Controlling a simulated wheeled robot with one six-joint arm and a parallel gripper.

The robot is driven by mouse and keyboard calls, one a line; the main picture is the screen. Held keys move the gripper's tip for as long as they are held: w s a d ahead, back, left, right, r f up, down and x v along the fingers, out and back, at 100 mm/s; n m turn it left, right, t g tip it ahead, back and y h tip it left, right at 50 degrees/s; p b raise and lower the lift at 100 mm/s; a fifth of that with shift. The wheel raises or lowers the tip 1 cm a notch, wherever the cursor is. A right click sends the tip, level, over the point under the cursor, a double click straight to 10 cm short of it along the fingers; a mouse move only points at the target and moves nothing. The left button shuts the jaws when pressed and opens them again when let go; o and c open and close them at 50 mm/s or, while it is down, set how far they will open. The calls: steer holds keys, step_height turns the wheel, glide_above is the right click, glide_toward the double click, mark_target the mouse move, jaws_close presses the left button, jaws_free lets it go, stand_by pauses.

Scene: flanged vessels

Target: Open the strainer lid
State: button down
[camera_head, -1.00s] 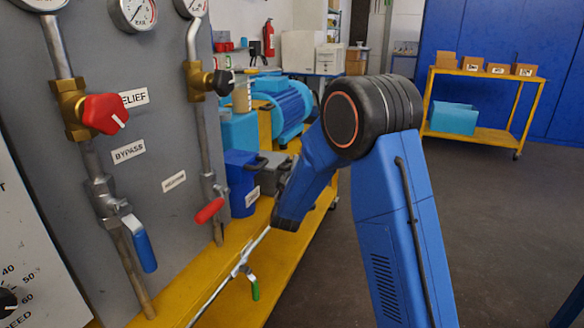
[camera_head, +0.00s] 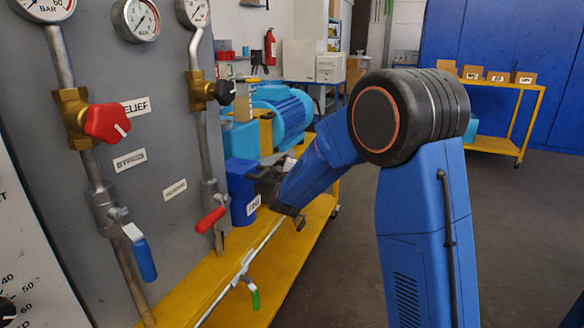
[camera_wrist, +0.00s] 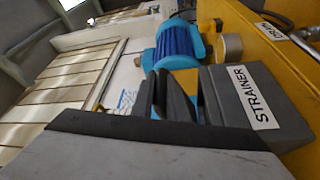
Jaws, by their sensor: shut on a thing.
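The strainer (camera_wrist: 238,85) is a grey box-like body with a white STRAINER label, beside my fingers at the right of the wrist view. My gripper (camera_wrist: 165,85) shows there as dark fingers close together at the strainer's edge. It is shut on the strainer lid's handle, though the fingers hide most of the held part. In the head view my gripper (camera_head: 268,183) is partly hidden by my wrist, just right of a blue box. The strainer is largely covered there, so I cannot tell how far its lid is raised.
The blue box (camera_head: 240,188) stands close to my gripper on the yellow bench (camera_head: 312,225). A panel (camera_head: 160,215) with gauges and valves rises at the left. A blue motor (camera_head: 285,115) stands behind. A pipe with a green-handled valve (camera_head: 255,298) runs in front. Open floor lies at the right.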

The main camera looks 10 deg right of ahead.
steer(key=shift+r, duration=0.1)
steer(key=c, duration=1.7)
jaws_free()
steer(key=v, duration=1.7)
steer(key=shift+s, duration=0.2)
steer(key=shift+c, duration=0.5)
